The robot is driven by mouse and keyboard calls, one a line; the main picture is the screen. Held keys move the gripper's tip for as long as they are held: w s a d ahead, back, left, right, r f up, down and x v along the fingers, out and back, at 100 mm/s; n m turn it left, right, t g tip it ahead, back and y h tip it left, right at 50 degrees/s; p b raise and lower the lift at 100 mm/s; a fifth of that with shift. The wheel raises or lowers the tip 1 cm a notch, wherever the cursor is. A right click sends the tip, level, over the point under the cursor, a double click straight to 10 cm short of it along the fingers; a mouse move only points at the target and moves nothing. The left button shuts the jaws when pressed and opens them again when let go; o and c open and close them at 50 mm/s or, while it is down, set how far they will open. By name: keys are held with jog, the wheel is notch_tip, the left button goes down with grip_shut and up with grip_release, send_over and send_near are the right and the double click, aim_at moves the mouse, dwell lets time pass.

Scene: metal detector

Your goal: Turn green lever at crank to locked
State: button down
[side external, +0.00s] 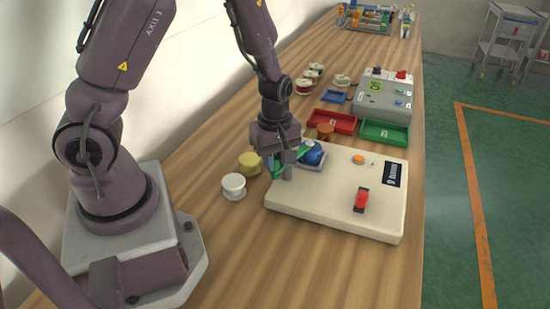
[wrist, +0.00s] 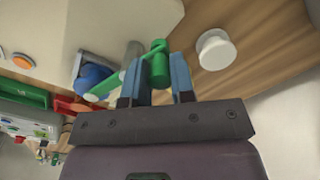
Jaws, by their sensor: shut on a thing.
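The green lever (wrist: 159,64) belongs to a crank on the cream panel (side external: 330,212). In the wrist view its upright cylindrical handle stands between the two blue fingers of my gripper (wrist: 158,78), which is shut on it. A green arm runs from the handle past a grey post (wrist: 132,52) towards a blue ball (wrist: 93,80). In the side view, my gripper (side external: 277,163) is low at the panel's left back corner and partly hides the lever (side external: 277,171). The blue ball (side external: 314,154) sits right of it. I cannot read any locked mark.
A white spool (side external: 233,187) and a yellow spool (side external: 250,163) stand close left. Red (side external: 343,124) and green (side external: 384,134) trays lie behind. The front table is clear.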

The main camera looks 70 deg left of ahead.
jog(key=c, duration=1)
grip_release()
jog(key=shift+o, duration=0.2)
jog(key=shift+r, duration=0.1)
notch_tip(320, 180, up, 13)
